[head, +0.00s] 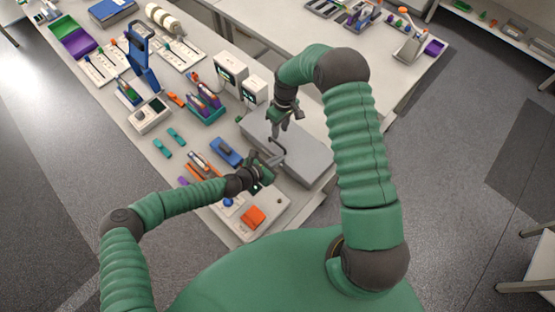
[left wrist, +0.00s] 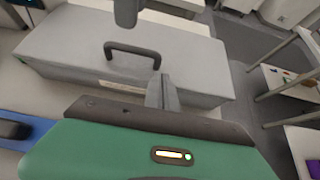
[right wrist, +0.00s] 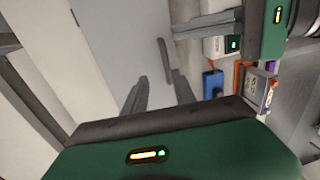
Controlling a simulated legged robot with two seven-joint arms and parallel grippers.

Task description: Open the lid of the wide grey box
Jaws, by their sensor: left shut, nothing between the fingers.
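The wide grey box (head: 308,158) stands near the front right of the bench, its lid (left wrist: 75,38) down. A dark bar handle (left wrist: 132,50) rises from the lid near one long edge. It also shows in the right wrist view (right wrist: 165,60). My left gripper (head: 274,161) is shut and empty, low beside the handle; in the left wrist view its fingers (left wrist: 162,90) are together just in front of the handle's right end. My right gripper (head: 284,126) is above the lid, its fingers (right wrist: 160,92) apart and empty, with the handle just beyond their tips.
A blue block (head: 226,151) and a device with an orange block (head: 253,215) lie left of and in front of the box. White instruments (head: 231,70) and a teal rack (head: 206,108) stand behind it.

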